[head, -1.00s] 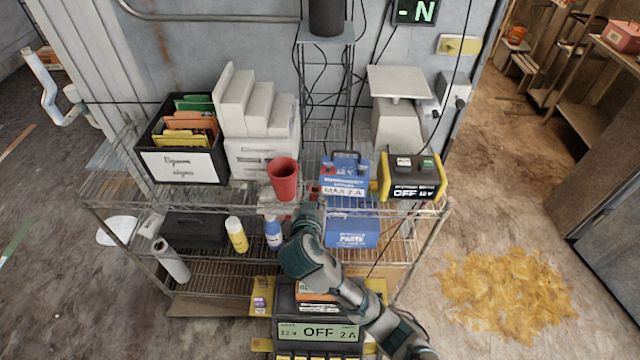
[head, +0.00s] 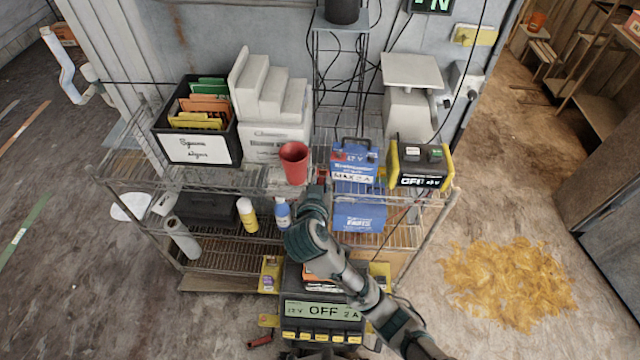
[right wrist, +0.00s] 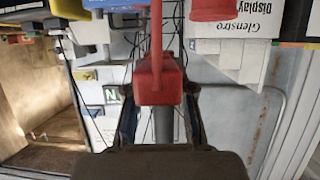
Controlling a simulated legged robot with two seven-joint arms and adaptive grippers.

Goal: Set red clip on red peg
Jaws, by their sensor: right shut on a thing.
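The red clip (right wrist: 156,82) is between the fingers of my right gripper (right wrist: 159,112) in the right wrist view. In the head view that gripper (head: 316,190) is over the rack's top shelf, right of a red cup, with a little red of the clip (head: 321,175) showing beyond it. The blue 12 V battery (head: 354,165) stands to the right on the top shelf, with a small red peg (head: 338,154) on its top left. The clip is apart from this peg. My left gripper is not in view.
The red cup (head: 294,164) stands close left of my right gripper. A yellow and black charger (head: 420,165) is right of the battery. Behind are a black file box (head: 197,150) and a scale (head: 410,75). Wires hang behind the shelf.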

